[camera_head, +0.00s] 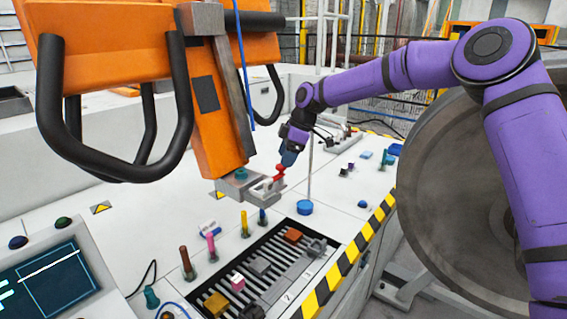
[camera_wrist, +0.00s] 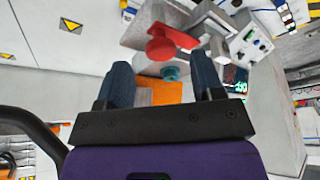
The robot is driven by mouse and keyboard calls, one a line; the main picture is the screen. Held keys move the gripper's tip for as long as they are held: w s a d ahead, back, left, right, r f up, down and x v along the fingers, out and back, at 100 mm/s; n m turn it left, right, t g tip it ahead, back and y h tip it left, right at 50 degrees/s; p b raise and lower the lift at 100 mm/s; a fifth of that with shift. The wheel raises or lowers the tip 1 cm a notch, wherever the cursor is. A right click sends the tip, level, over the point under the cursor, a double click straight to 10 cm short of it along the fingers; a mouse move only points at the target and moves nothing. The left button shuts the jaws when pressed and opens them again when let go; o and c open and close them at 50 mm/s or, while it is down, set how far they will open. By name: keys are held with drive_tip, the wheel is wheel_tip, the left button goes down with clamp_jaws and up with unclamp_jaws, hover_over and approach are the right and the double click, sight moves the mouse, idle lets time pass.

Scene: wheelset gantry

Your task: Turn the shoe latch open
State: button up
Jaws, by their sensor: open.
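The shoe latch is a red lever with a round red knob (camera_head: 279,170) on the grey shoe block (camera_head: 240,187) at the lower end of the orange hanging arm. In the wrist view the red knob (camera_wrist: 161,49) lies just beyond and between my fingertips, with its red bar running to the right. My gripper (camera_head: 287,159) is open, with its dark blue fingers close to the knob; the wrist view shows the open fingers (camera_wrist: 163,62) empty. I cannot tell whether a finger touches the knob in the head view. A teal knob (camera_wrist: 170,73) sits on the block behind it.
The orange hanging frame (camera_head: 215,110) with black handles rises left of my gripper. A slotted tray (camera_head: 262,270) with several small blocks lies below. Upright coloured pegs (camera_head: 244,222) stand beside it. A large metal wheel (camera_head: 455,190) is at right. A blue cable (camera_head: 242,60) hangs above.

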drive_tip(key=shift+x, duration=1.3)
drive_tip(key=shift+c, duration=0.2)
drive_tip(key=c, duration=0.9)
